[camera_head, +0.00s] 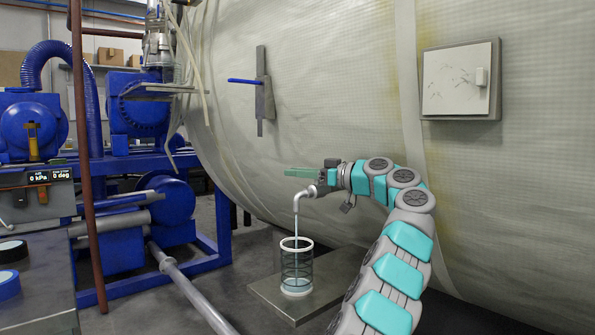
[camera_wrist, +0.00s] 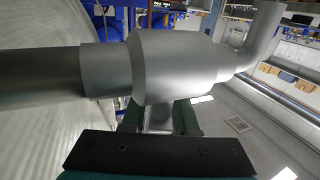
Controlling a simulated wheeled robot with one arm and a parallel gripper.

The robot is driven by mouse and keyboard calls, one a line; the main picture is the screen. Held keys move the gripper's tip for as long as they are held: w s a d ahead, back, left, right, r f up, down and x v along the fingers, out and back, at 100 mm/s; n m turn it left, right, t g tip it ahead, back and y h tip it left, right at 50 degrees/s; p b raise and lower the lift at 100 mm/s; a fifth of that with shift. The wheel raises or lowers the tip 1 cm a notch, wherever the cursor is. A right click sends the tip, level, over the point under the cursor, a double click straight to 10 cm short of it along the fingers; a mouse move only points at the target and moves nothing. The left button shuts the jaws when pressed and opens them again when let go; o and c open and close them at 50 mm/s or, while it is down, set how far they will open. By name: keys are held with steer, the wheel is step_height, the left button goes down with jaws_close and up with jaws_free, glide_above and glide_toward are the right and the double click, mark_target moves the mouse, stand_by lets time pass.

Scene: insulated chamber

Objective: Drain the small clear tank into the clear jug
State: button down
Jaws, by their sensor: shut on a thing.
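My gripper (camera_head: 305,173) is at the tap, and its green fingers reach out over the pipe. In the wrist view the fingers (camera_wrist: 158,118) are shut on a grey part under the tap's body, which I take to be its handle; the handle's shape is mostly hidden. The grey tap (camera_wrist: 180,68) shows its bent spout at upper right. In the head view the spout (camera_head: 297,200) points down, and a thin pale stream falls from it. The clear jug (camera_head: 297,265) stands upright below, with pale liquid low in it. I cannot make out the small clear tank.
The jug stands on a low grey metal slab (camera_head: 268,293) on the floor. The large insulated chamber wall (camera_head: 330,80) fills the background. Blue machinery (camera_head: 145,115) is at left, with a brown upright pole (camera_head: 84,160) before it. A dark bench (camera_head: 45,290) stands at lower left.

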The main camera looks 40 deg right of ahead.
steer(key=c, duration=0.7)
jaws_free()
steer(key=shift+f, duration=0.15)
steer(key=shift+s+d+r+p, duration=0.1)
steer(key=shift+r+p, duration=0.9)
steer(key=shift+r, duration=0.75)
steer(key=shift+a+b, duration=0.25)
steer(key=shift+b, duration=0.05)
steer(key=shift+s+a+r+b, duration=0.25)
steer(key=shift+s+a+b, duration=1.3)
steer(key=shift+s, duration=0.65)
steer(key=shift+s+a+r+b, duration=0.25)
steer(key=shift+s+a+b, duration=1.05)
steer(key=shift+s+b, duration=0.65)
steer(key=shift+s+a+r+b, duration=0.25)
steer(key=shift+s+a+b, duration=1.15)
steer(key=shift+s, duration=1.05)
